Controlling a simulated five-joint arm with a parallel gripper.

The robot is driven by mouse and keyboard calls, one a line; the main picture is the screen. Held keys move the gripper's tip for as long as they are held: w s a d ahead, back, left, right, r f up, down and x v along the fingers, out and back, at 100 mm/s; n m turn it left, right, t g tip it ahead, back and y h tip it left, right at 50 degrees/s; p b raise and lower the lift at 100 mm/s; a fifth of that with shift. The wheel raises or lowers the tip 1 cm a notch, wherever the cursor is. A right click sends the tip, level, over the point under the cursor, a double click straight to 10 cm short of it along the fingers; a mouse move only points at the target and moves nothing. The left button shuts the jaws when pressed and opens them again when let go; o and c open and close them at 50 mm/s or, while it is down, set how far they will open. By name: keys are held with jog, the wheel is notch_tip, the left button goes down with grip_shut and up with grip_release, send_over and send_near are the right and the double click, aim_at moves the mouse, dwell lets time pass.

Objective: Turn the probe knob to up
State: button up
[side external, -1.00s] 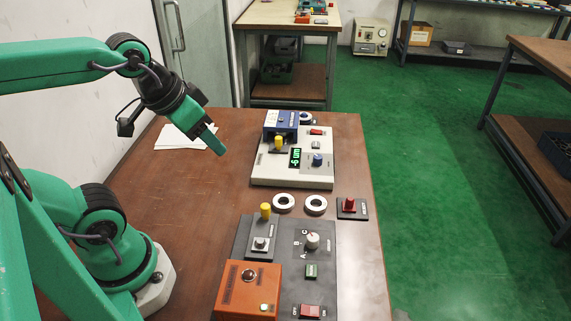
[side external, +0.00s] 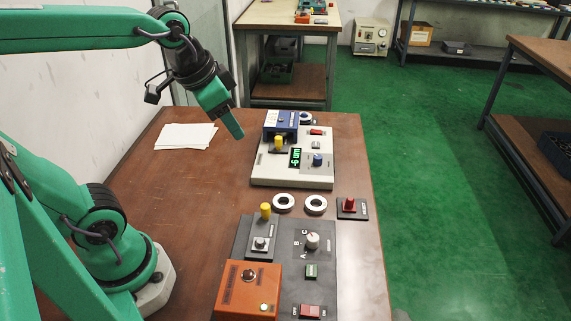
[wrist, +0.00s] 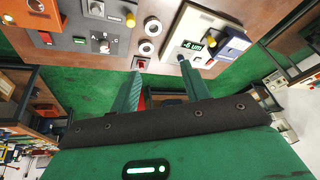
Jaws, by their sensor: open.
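A white gauge unit (side external: 262,172) with a green lit display (side external: 295,157) stands at the far right of the brown table. A small blue knob (side external: 317,160) sits on its right side, beside the display; its pointer is too small to read, and no label reads clearly as "probe". My gripper (side external: 234,132) is open and empty, in the air left of the gauge unit and apart from it. In the wrist view, my two fingers (wrist: 160,68) are spread, and the gauge unit (wrist: 175,48) lies beyond the right finger.
A blue block (side external: 281,122) and a yellow knob (side external: 278,142) are on the gauge unit. An orange box (side external: 240,295) is in front.

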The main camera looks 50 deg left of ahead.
jog(key=w+m+g, duration=0.1)
jog(key=w+m, duration=0.3)
jog(key=w, duration=0.4)
jog(key=m+g, duration=0.3)
jog(key=m, duration=0.6)
send_near(318, 157)
jog(key=shift+w+f, duration=0.1)
jog(key=shift+f, duration=0.15)
jog(key=shift+w+f, duration=0.2)
jog(key=shift+f, duration=0.1)
jog(key=shift+f, duration=0.1)
jog(key=shift+w+f, duration=0.1)
jog(key=shift+f, duration=3.7)
jog(key=c, duration=1)
